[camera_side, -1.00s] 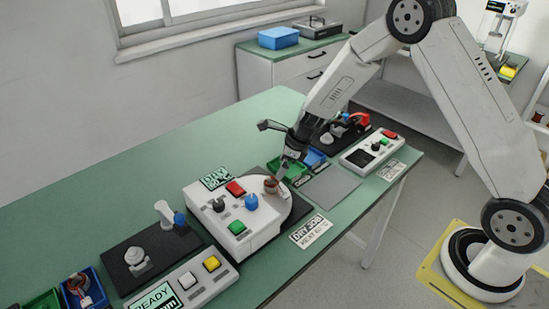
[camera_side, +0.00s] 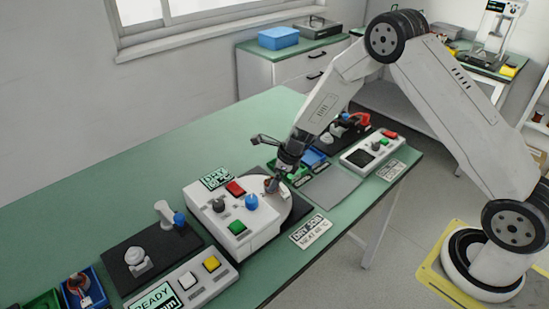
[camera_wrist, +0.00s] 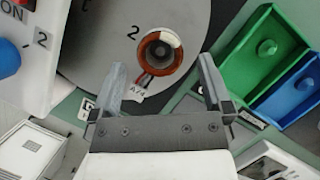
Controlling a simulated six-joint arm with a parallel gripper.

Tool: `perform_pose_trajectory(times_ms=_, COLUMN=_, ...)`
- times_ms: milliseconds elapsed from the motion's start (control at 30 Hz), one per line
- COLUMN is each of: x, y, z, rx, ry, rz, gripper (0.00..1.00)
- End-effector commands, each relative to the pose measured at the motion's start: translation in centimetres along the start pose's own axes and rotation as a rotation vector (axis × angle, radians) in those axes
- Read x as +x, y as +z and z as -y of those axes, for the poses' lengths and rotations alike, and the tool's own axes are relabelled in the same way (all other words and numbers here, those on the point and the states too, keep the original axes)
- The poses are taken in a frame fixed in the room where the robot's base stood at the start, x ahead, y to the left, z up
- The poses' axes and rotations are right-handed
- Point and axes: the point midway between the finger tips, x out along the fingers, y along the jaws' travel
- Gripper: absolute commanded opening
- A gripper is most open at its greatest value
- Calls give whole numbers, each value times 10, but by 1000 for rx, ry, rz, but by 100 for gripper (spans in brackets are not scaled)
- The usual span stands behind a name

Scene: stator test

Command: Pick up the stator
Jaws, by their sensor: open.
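The stator (camera_wrist: 158,54) is a small copper-coloured ring with a dark centre and wires leading to a tag marked A74. It sits on a round grey disc (camera_wrist: 95,62) beside a printed 2. In the side view the stator (camera_side: 271,186) shows partly behind my gripper (camera_side: 274,179). In the wrist view my gripper (camera_wrist: 162,88) is open, its two fingers apart. The stator lies just beyond the fingertips, between their lines. Nothing is held. From these views I cannot tell the exact height of the fingertips over the disc.
Green (camera_wrist: 257,52) and blue (camera_wrist: 298,98) bins lie close on the right in the wrist view. Another white panel (camera_side: 371,150) stands behind. A grey mat (camera_side: 331,186) is bare.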

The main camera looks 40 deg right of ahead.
Motion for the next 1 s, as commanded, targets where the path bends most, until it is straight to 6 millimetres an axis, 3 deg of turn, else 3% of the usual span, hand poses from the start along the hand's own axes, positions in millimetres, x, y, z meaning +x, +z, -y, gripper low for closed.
perform_pose_trajectory(times_ms=300, x=24, y=0, z=0, rx=0, ry=1, rz=-1, gripper=100)
perform_pose_trajectory(times_ms=833, x=24, y=0, z=0, rx=0, ry=0, rz=-1, gripper=100)
perform_pose_trajectory(times_ms=867, x=24, y=0, z=0, rx=0, ry=0, rz=-1, gripper=94)
perform_pose_trajectory(times_ms=1000, x=24, y=0, z=0, rx=0, ry=0, rz=-1, gripper=49)
